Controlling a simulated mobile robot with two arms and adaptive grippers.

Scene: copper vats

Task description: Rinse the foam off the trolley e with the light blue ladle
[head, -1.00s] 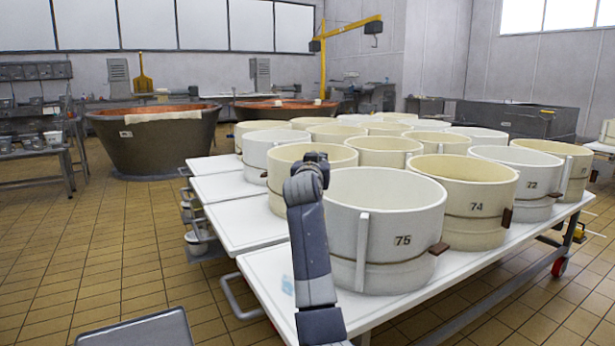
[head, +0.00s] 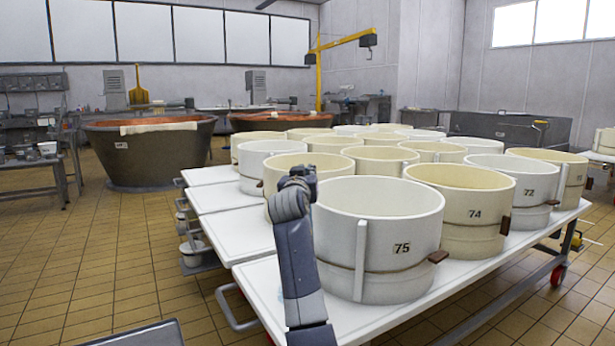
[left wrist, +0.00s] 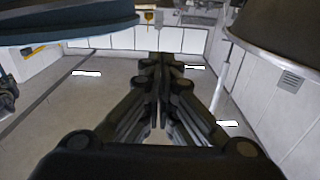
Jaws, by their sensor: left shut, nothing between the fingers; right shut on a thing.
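White-topped trolleys (head: 262,276) stand side by side in the head view, most of them covered by round moulds. I cannot tell which one is trolley e, and I make out no clear foam. A faint pale blue patch (head: 281,293) shows on the nearest white top beside my arm. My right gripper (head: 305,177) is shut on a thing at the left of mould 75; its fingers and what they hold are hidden. I cannot make out the light blue ladle. My left gripper (left wrist: 160,70) is shut and empty in the left wrist view.
Large cream moulds, such as mould 75 (head: 386,270) and mould 74 (head: 474,235), crowd the tops. Copper vats (head: 150,160) stand at the back left. A yellow hoist (head: 319,75) stands behind. The tiled floor (head: 120,260) at the left is mostly clear.

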